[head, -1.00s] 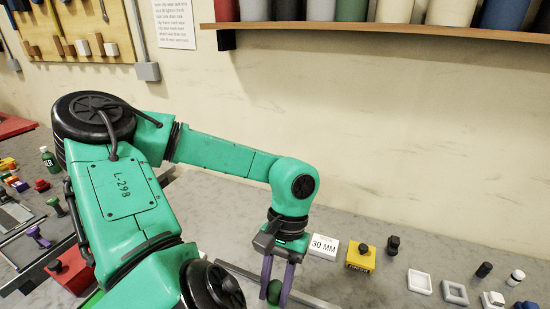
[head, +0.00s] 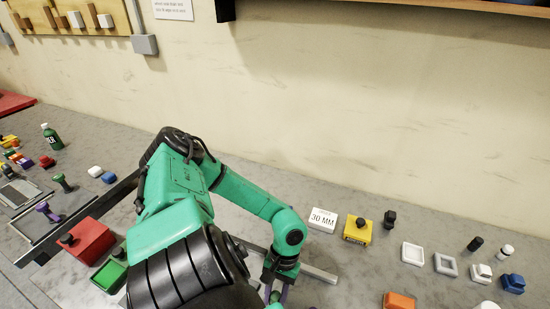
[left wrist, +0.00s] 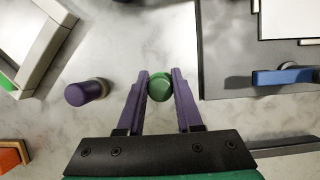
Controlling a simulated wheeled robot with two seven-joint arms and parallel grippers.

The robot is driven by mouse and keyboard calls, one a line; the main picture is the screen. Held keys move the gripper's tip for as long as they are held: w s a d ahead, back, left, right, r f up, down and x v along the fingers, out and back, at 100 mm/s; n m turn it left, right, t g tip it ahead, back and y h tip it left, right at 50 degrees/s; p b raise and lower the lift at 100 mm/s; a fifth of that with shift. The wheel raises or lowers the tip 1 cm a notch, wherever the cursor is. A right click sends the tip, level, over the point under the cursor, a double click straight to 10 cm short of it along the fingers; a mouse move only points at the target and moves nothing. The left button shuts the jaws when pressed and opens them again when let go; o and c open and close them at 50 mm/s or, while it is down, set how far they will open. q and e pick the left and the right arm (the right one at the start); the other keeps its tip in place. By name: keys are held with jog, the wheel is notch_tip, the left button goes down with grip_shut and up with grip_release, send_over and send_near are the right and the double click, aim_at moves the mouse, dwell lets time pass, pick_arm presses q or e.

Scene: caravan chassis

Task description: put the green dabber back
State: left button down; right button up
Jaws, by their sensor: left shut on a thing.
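The green dabber shows its round green top (left wrist: 159,86) between the fingertips of my left gripper (left wrist: 160,84) in the left wrist view. The two purple fingers are closed on it from either side. Its lower part is hidden, so I cannot tell whether it touches the surface below. In the head view my left gripper (head: 276,293) is low at the bottom edge, with a bit of green between its fingers. A green box (head: 110,272) stands left of my arm beside a red box (head: 85,241). My right gripper is not in view.
A purple dabber (left wrist: 88,92) stands left of my left gripper. A pale frame (left wrist: 45,45) lies beyond it, and a grey plate (left wrist: 225,70) with a blue-handled tool (left wrist: 285,76) lies right. The 30 MM block (head: 322,219) and yellow block (head: 357,233) stand farther back.

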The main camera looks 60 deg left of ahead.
pick_arm(q)
jog(key=c, duration=1)
grip_release()
jog(key=shift+f, duration=0.15)
jog(key=o, duration=0.4)
jog(key=shift+r, duration=0.25)
jog(key=shift+w+a+r, duration=0.1)
jog(key=shift+w+r, duration=0.05)
jog(key=shift+r, duration=0.05)
jog(key=b+v, duration=0.3)
jog(key=v, duration=0.8)
jog(key=shift+r, duration=0.3)
jog(key=shift+f, duration=0.1)
